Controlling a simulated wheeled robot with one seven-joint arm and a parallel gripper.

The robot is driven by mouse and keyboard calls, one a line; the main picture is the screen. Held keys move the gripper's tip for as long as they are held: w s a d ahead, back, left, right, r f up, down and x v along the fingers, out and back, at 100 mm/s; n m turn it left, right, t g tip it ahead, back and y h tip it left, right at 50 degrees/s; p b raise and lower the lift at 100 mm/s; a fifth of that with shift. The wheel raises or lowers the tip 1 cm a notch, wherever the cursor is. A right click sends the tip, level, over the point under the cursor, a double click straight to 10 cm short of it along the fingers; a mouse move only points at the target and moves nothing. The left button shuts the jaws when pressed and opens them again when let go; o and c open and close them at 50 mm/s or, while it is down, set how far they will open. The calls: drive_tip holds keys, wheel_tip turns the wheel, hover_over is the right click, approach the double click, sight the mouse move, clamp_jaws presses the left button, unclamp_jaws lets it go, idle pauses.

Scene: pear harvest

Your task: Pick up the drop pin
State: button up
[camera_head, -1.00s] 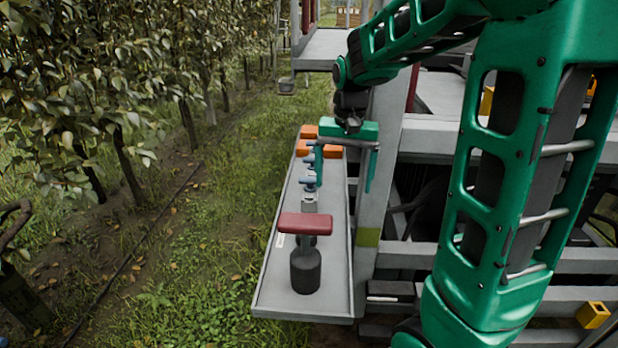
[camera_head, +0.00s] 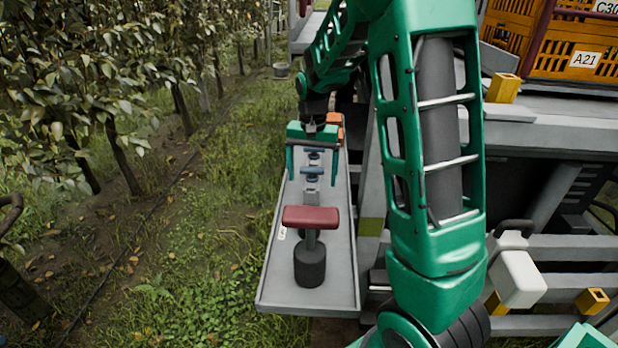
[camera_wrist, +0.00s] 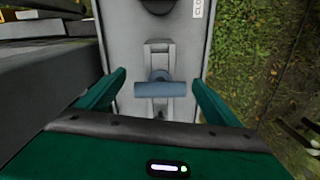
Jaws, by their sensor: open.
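A blue T-handled pin (camera_wrist: 160,89), which I take for the drop pin, stands in a grey bracket (camera_wrist: 158,48) on a narrow grey tray (camera_head: 340,270). In the head view blue T-handles (camera_head: 312,171) show in line on the tray. My gripper (camera_head: 313,182) is over the tray, pointing down. It is open, its fingers on either side of the blue handles in that view. In the wrist view my gripper (camera_wrist: 160,78) spans the blue handle with space on both sides and no contact visible. How high the fingertips are above it I cannot tell.
A red-topped handle on a black cylinder (camera_head: 310,266) stands at the tray's near end. Orange pieces (camera_head: 335,120) are at its far end, partly behind my gripper. Grass and trees (camera_head: 110,100) lie left; a grey frame (camera_head: 550,250) and orange crates (camera_head: 580,45) are right.

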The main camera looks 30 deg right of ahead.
sight(312, 176)
drive_tip(key=shift+f, duration=2.3)
drive_tip(key=c, duration=1)
drive_tip(key=shift+c, duration=0.2)
drive_tip(key=shift+r, duration=0.15)
